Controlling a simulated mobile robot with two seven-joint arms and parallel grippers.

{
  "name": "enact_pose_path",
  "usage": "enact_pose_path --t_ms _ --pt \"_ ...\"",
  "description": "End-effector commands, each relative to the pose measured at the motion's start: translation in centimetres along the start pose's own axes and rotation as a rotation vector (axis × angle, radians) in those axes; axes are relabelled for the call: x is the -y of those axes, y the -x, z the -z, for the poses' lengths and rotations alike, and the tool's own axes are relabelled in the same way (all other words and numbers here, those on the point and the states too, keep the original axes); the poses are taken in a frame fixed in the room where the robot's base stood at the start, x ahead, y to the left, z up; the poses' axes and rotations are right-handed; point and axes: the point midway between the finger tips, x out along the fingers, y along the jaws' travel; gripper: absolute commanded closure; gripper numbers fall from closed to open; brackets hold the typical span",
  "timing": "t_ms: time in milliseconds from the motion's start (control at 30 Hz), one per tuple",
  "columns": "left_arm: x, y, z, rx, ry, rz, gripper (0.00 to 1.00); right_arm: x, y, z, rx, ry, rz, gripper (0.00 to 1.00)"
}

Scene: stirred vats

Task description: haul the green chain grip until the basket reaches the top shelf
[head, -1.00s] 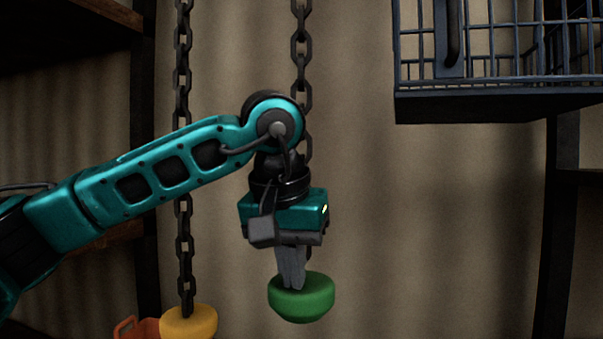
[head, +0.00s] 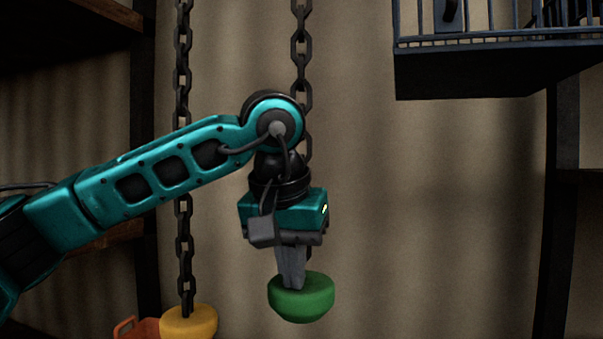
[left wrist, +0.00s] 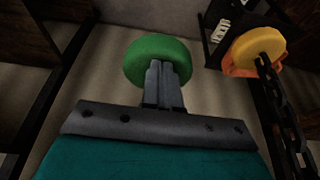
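The green chain grip (head: 302,300) hangs low in the middle of the head view, under a dark chain (head: 301,45) that passes behind my arm. My left gripper (head: 292,284) points down at it, its fingers close together and reaching the grip's top. In the left wrist view, the fingers (left wrist: 164,75) overlap the green grip (left wrist: 157,52); their exact hold is partly hidden. The basket (head: 500,70), a dark wire crate with a solid underside, is at the upper right, cut off by the picture's top. My right gripper is not in view.
A yellow grip (head: 189,322) hangs on a second chain (head: 184,240) at the left, beside an orange container (head: 135,328). A dark post (head: 556,240) stands below the basket. The wall area between my gripper and that post is clear.

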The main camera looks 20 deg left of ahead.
Motion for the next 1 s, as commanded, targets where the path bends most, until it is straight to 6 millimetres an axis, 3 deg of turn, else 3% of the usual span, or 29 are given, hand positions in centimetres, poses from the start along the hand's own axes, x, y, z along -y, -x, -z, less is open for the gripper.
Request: enact_pose_path --t_ms 1000 --pt "0.0 -6.1 -2.3 0.002 -0.001 0.001 1.0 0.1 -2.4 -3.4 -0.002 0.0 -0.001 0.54"
